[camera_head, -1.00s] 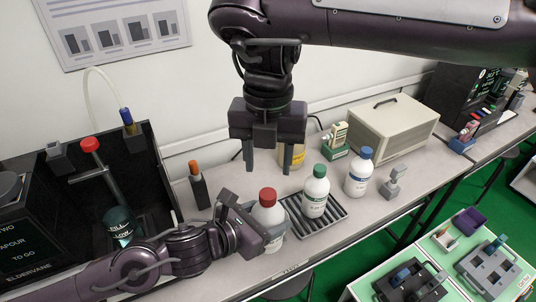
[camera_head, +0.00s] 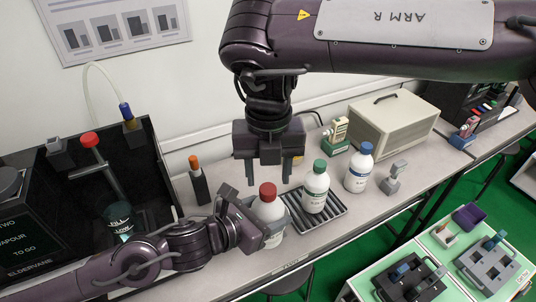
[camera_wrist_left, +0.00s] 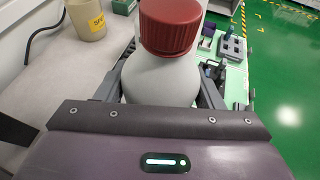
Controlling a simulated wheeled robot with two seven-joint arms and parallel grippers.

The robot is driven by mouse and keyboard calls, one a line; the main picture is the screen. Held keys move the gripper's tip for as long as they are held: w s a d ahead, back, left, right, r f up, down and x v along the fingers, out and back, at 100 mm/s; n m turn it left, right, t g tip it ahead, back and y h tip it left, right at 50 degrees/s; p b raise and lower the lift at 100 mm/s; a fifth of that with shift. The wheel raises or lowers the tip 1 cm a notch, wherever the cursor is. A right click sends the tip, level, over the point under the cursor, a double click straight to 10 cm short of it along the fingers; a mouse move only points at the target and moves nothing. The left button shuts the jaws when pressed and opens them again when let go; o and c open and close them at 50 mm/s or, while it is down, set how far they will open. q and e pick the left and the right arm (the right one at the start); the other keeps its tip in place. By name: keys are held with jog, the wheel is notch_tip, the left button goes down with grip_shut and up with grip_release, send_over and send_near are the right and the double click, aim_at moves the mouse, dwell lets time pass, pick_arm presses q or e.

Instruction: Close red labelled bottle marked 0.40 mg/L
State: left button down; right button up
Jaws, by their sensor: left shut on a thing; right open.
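A white bottle with a red cap (camera_head: 268,192) stands on the bench at the left end of the dark ribbed tray. My left gripper (camera_head: 262,232) is shut around its body from the left. In the left wrist view the red-capped bottle (camera_wrist_left: 168,50) is upright between the fingers, its cap seated on the neck; whether it is tight I cannot tell. Its label is mostly hidden and cannot be read. My right gripper (camera_head: 269,172) is open and empty, pointing down just above and behind the red cap.
A green-capped bottle (camera_head: 316,190) stands on the ribbed tray (camera_head: 337,212). A blue-capped bottle (camera_head: 359,170) is to its right. An orange-topped holder (camera_head: 198,185) and a black enclosure (camera_head: 155,165) are on the left. A beige box (camera_head: 395,125) stands behind. A yellow-labelled tub (camera_wrist_left: 88,20) shows in the left wrist view.

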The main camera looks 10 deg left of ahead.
aim_at(268, 188)
jog(key=shift+f, duration=1.6)
jog(key=c, duration=1)
jog(key=o, duration=1.1)
jog(key=shift+o, duration=0.2)
jog(key=shift+r, duration=0.15)
